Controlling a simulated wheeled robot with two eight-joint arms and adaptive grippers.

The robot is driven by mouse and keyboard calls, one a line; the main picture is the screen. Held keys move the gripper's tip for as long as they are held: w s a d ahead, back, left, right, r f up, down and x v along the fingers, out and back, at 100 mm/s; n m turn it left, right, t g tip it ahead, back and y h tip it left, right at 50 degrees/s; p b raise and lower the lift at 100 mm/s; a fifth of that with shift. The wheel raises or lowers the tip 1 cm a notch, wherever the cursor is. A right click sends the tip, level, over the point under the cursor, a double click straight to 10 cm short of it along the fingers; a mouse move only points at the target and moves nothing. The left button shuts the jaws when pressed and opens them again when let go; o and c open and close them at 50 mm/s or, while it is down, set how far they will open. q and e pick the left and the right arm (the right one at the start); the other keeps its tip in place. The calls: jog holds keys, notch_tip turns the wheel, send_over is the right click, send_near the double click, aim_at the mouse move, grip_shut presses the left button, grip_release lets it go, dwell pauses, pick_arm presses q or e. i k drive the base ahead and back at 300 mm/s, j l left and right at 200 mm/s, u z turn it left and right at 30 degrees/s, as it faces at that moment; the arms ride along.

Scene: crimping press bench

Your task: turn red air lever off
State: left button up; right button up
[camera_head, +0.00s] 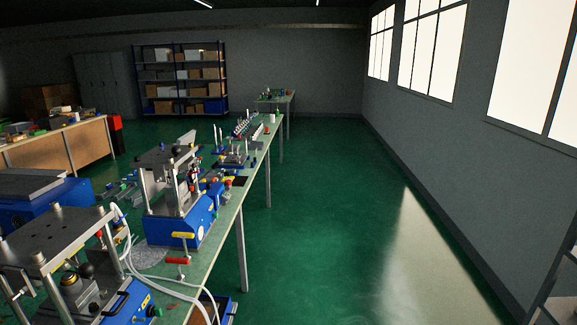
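A red lever (177,261) shows in the head view at the right edge of the bench, between two blue presses. It lies roughly sideways in the picture, close to the pale air hoses (165,278). I cannot tell from here whether its position is on or off. A yellow lever (183,235) is just above it, at the front of the farther blue press (205,222). Neither of my grippers is in view, and nothing is seen touching the red lever.
The nearer press (60,240) fills the lower left. The long bench (226,222) runs away from me, with more fixtures farther along. The green floor (330,230) to the right of the bench is clear up to the windowed wall (440,140).

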aim_at(99, 234)
jog(key=u, duration=1.3)
jog(key=i+l, duration=0.25)
jog(key=l, duration=0.2)
jog(key=i+l, duration=0.55)
jog(key=l, duration=0.3)
jog(key=i+l+z, duration=0.1)
jog(key=i+l, duration=0.15)
jog(key=l, duration=0.2)
